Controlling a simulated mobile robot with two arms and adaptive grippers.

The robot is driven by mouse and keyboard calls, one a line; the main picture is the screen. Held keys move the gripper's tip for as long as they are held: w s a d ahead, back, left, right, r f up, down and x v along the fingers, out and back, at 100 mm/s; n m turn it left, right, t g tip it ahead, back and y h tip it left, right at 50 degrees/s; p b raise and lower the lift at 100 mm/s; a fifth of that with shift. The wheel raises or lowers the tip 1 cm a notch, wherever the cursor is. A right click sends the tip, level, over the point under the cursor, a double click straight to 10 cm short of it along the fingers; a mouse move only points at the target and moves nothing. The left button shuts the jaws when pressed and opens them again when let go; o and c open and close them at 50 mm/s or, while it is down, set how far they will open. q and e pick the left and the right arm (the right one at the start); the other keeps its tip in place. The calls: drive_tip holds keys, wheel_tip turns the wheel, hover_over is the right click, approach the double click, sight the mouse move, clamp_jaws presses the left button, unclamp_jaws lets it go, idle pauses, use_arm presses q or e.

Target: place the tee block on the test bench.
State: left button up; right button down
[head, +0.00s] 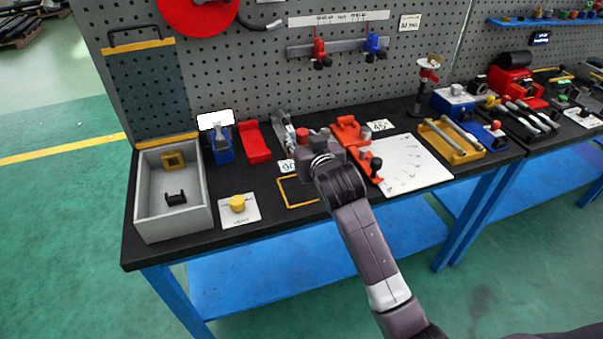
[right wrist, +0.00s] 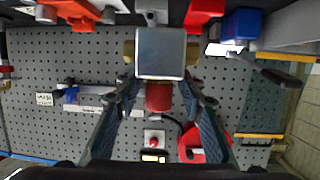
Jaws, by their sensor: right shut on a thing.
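The tee block (right wrist: 161,52) shows in the right wrist view as a grey square face with tan ends at its sides and a red round part below. In the head view its red cap (head: 301,132) shows beyond my right gripper (head: 322,160), which hides much of the block. My right gripper, also in the right wrist view (right wrist: 161,88), is shut on the block. The test bench (head: 262,212) has a black top and blue legs. The block is over its middle; I cannot tell whether it touches the top. My left gripper is not in view.
A yellow-outlined rectangle (head: 298,203) lies near the front edge. A grey bin (head: 143,200) and a yellow knob on a card (head: 238,204) are to the left. Orange clamps (head: 350,131), a white plate (head: 418,170) and a yellow tray (head: 466,152) are to the right. A pegboard (head: 250,75) stands behind.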

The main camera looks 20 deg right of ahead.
wheel_tip(320, 180, down, 10)
drive_tip(key=shift+f, duration=0.2)
drive_tip(key=shift+s+f, duration=0.1)
drive_tip(key=shift+f, duration=0.05)
drive_tip(key=c, duration=1.3)
unclamp_jaws()
drive_tip(key=shift+f, duration=0.1)
drive_tip(key=shift+o, duration=0.2)
drive_tip(key=shift+s+a+r, duration=0.1)
drive_tip(key=shift+r, duration=0.1)
drive_tip(key=v, duration=1.1)
drive_tip(key=shift+s+b, duration=0.35)
drive_tip(key=shift+s, duration=0.05)
drive_tip(key=shift+r, duration=0.15)
